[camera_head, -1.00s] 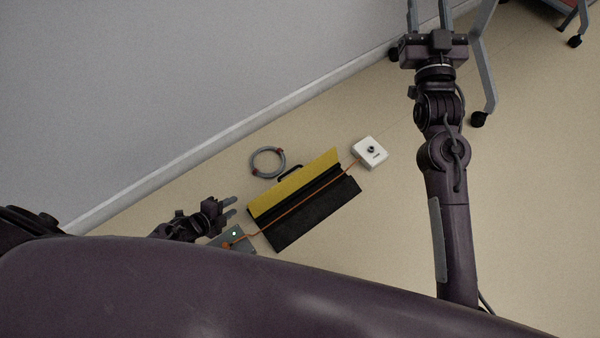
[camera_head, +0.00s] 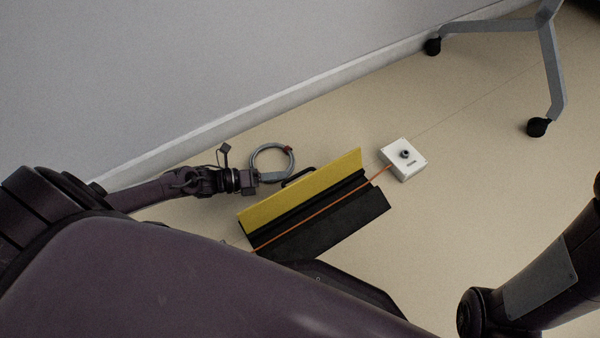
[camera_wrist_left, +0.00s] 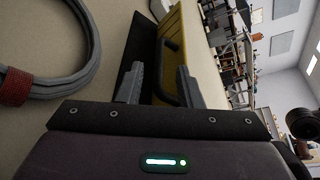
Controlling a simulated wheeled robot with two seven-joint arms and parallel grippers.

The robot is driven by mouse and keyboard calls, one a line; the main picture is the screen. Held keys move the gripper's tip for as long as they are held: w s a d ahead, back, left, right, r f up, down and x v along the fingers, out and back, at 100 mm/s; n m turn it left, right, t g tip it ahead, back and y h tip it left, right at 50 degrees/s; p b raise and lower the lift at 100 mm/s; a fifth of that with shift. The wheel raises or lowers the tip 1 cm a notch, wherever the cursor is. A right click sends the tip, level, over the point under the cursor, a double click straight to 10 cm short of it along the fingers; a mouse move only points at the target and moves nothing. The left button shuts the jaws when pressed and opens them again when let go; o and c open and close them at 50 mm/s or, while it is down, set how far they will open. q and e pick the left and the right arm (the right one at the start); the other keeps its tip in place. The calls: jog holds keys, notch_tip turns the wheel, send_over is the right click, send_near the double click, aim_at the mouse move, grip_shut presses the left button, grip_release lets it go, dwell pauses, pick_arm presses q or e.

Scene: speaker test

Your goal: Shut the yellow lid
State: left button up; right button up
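The yellow lid (camera_head: 305,192) stands open along the wall side of a black cable ramp (camera_head: 335,222). An orange cable (camera_head: 325,208) runs along the ramp's open channel. A black handle (camera_head: 298,176) sticks out from the lid's wall side. My left gripper (camera_head: 277,177) is at this handle. In the left wrist view, the left gripper (camera_wrist_left: 158,78) has its fingers apart, with the handle (camera_wrist_left: 167,72) showing between them and the yellow lid (camera_wrist_left: 187,50) beyond. I cannot tell if a finger touches the handle. My right gripper is out of view.
A grey cable coil with a red tie (camera_head: 272,150) lies beside my left gripper, close to the wall (camera_head: 180,80). A white box (camera_head: 402,160) stands at the ramp's far end. A wheeled stand (camera_head: 552,65) is at upper right. The floor right of the ramp is clear.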

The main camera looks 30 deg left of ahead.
aim_at(302, 185)
pick_arm(q)
jog(key=b+x, duration=0.2)
jog(key=x, duration=0.3)
jog(key=shift+w+d+f, duration=0.1)
jog(key=shift+d+f, duration=0.05)
jog(key=shift+f, duration=0.05)
jog(key=shift+w+d+b, duration=0.35)
jog(key=shift+d+b, duration=0.05)
grip_shut()
